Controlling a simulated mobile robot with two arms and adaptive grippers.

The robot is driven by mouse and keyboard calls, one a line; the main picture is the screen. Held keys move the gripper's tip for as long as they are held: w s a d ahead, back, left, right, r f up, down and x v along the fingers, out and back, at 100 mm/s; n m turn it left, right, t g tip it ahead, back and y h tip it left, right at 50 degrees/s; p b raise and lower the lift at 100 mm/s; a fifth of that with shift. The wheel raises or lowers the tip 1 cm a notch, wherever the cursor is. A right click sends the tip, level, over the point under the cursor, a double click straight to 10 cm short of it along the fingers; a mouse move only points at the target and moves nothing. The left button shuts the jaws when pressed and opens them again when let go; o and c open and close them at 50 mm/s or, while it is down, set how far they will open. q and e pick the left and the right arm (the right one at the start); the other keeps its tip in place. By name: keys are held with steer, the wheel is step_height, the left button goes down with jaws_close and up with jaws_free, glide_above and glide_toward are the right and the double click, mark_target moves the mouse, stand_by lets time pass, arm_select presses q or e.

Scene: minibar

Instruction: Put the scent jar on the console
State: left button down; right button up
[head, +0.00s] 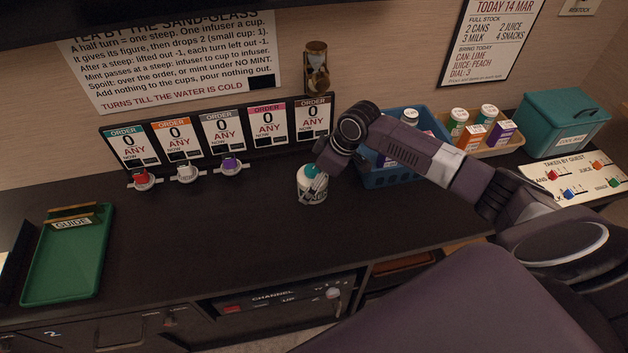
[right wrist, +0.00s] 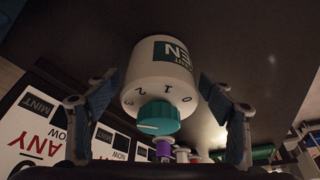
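The scent jar (head: 312,191) is a white round jar with a teal knob and a green label. It appears to stand upright on the dark counter in the head view, partly covered by my right gripper (head: 327,173). In the right wrist view the jar (right wrist: 158,82) fills the space between the two fingers of my right gripper (right wrist: 158,100), its numbered top and knob toward the camera. The fingers straddle it and look apart, very close to its sides; firm contact is not visible. My left gripper is out of view.
Behind are order cards (head: 219,130) and red, white and purple knobs (head: 232,165). A green tray (head: 68,255) lies left. A blue basket (head: 385,178), a bottle tray (head: 512,143) and a teal box (head: 562,122) stand right. The counter left of the jar is clear.

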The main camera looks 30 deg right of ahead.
steer(key=v, duration=1.2)
steer(key=shift+b, duration=0.3)
steer(key=shift+r, duration=0.1)
